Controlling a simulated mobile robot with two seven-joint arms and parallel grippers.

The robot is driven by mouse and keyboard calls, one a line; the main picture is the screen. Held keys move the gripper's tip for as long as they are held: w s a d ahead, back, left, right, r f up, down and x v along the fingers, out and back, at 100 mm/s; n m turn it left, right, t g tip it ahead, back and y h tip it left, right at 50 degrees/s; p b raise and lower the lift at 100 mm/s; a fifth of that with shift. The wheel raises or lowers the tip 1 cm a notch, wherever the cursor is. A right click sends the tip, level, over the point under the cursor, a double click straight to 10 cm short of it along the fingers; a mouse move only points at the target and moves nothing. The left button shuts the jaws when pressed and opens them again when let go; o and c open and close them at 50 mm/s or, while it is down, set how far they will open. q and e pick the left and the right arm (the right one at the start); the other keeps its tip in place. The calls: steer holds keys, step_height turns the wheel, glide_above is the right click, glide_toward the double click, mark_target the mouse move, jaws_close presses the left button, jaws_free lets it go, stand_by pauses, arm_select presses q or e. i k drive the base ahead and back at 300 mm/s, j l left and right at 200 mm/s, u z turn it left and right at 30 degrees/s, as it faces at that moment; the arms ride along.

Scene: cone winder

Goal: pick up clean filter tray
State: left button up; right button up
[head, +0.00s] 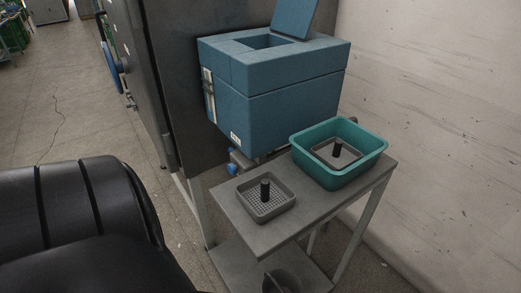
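A grey square filter tray (280,207) with a perforated floor and an upright black knob stands on the left part of a small grey table (240,228). A second, similar grey tray (322,153) with a black knob sits inside a teal basin (364,171) on the table's right part. I cannot tell from their looks which tray is the clean one. Neither of my grippers is in view.
A blue box-shaped unit (290,108) with its lid raised is mounted on a dark machine cabinet (183,75) behind the table. A dark bucket (283,278) stands on the lower shelf. A wall (440,100) closes the right side. Open floor (60,110) lies at left.

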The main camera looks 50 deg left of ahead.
mark_target(265, 196)
steer(key=i+u, duration=0.1)
steer(key=u, duration=0.8)
steer(key=i+u, duration=0.15)
steer(key=u, duration=0.3)
